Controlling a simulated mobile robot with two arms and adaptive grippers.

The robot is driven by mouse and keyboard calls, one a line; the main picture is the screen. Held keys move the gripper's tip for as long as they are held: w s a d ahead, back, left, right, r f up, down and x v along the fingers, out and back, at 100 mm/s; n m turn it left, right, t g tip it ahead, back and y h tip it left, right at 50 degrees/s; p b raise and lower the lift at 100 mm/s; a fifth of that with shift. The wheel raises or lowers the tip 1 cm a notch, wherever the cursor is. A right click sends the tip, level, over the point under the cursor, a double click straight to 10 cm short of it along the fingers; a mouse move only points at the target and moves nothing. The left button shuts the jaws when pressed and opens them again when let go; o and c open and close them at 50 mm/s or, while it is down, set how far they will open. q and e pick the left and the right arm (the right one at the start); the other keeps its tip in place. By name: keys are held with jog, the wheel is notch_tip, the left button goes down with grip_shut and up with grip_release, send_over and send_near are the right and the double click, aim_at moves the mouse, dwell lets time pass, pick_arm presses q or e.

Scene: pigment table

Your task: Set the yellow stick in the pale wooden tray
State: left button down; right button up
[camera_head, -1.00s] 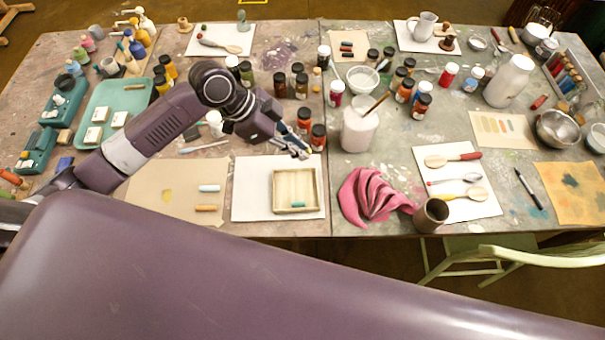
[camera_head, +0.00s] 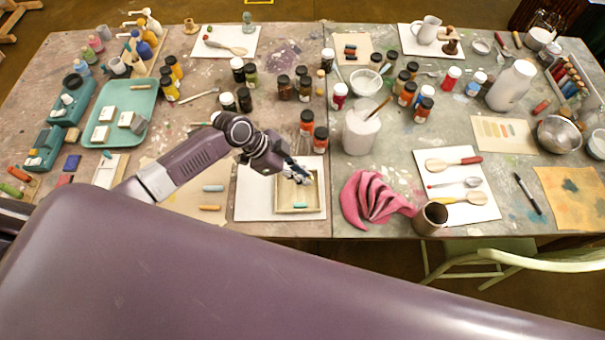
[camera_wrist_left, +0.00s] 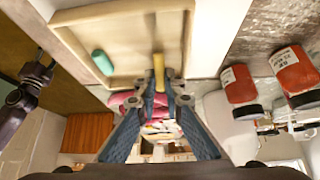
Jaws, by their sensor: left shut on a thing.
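The pale wooden tray (camera_head: 298,208) lies on a white sheet near the front edge of the table. It also shows in the left wrist view (camera_wrist_left: 78,48). In the left wrist view my left gripper (camera_wrist_left: 158,84) is shut on the yellow stick (camera_wrist_left: 158,66). The stick is seen against the tray's inside; whether it touches the tray floor I cannot tell. In the head view the stick is hidden by the gripper. A teal stick (camera_head: 300,205) lies in the tray.
Orange-labelled jars (camera_head: 320,139) stand just behind the tray. A white jug with a brush (camera_head: 360,132) and a pink cloth (camera_head: 370,198) are to its right. Blue and orange sticks (camera_head: 210,207) lie on brown paper to its left.

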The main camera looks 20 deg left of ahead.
jog(key=shift+a+f, duration=0.1)
pick_arm(q)
jog(key=shift+f, duration=0.2)
jog(key=c, duration=2.3)
grip_release()
jog(key=shift+r, duration=0.1)
pick_arm(e)
jog(key=shift+a, duration=0.35)
pick_arm(q)
jog(key=shift+r, duration=0.2)
jog(key=shift+a+r, duration=0.2)
jog(key=shift+a, duration=0.1)
jog(key=b+v, duration=0.2)
jog(key=v, duration=0.9)
jog(key=shift+s+r, duration=0.1)
jog(key=shift+r, duration=0.1)
pick_arm(e)
jog(key=shift+d+f, duration=0.2)
jog(key=shift+f, duration=0.3)
jog(key=shift+d+f, duration=0.15)
jog(key=shift+f, duration=0.3)
pick_arm(q)
jog(key=shift+f, duration=0.1)
